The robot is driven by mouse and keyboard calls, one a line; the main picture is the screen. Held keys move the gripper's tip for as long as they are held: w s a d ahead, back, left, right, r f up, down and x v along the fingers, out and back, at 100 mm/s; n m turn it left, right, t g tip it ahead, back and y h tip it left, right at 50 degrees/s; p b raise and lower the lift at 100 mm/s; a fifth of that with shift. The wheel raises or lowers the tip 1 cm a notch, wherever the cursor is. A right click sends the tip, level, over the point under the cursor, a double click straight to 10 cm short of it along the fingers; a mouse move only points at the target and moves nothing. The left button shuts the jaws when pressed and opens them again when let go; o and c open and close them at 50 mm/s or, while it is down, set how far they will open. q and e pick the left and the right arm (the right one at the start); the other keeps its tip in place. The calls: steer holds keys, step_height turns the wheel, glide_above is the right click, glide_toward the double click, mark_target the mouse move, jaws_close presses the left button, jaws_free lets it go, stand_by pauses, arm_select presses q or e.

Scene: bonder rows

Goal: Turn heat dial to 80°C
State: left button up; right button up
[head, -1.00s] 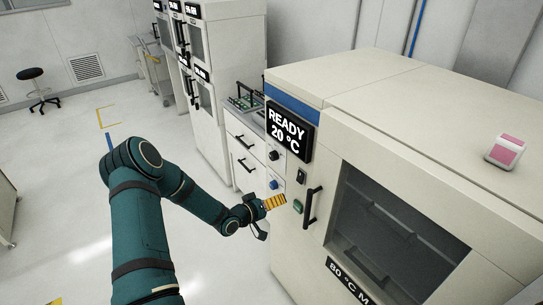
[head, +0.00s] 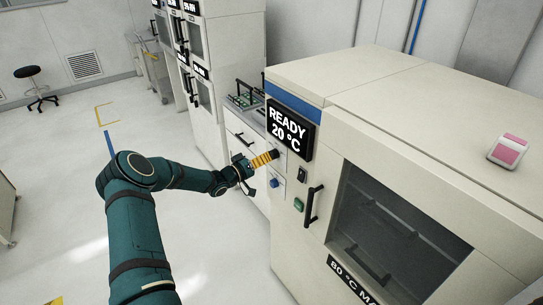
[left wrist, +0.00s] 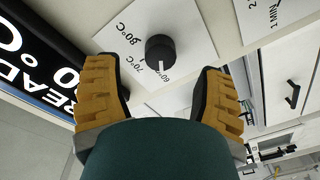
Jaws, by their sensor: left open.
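The heat dial (left wrist: 160,48) is a round black knob on a white plate in the left wrist view. The plate carries the marks 60, 70 and what looks like 80°C, and the dial's white pointer line is at the 60°C mark. My left gripper (left wrist: 160,95) is open, its two yellow fingers apart below the dial and to either side, not closed on it. In the head view my left gripper (head: 268,159) is at the front panel, below the display (head: 290,127) reading READY 20 °C, and mostly hides the dial. My right gripper is not in view.
A pink-topped block (head: 508,151) lies on the oven.

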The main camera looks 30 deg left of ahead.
mark_target(274, 154)
arm_select(q)
steer(key=shift+x, duration=2)
steer(key=shift+o, duration=0.2)
jaws_close()
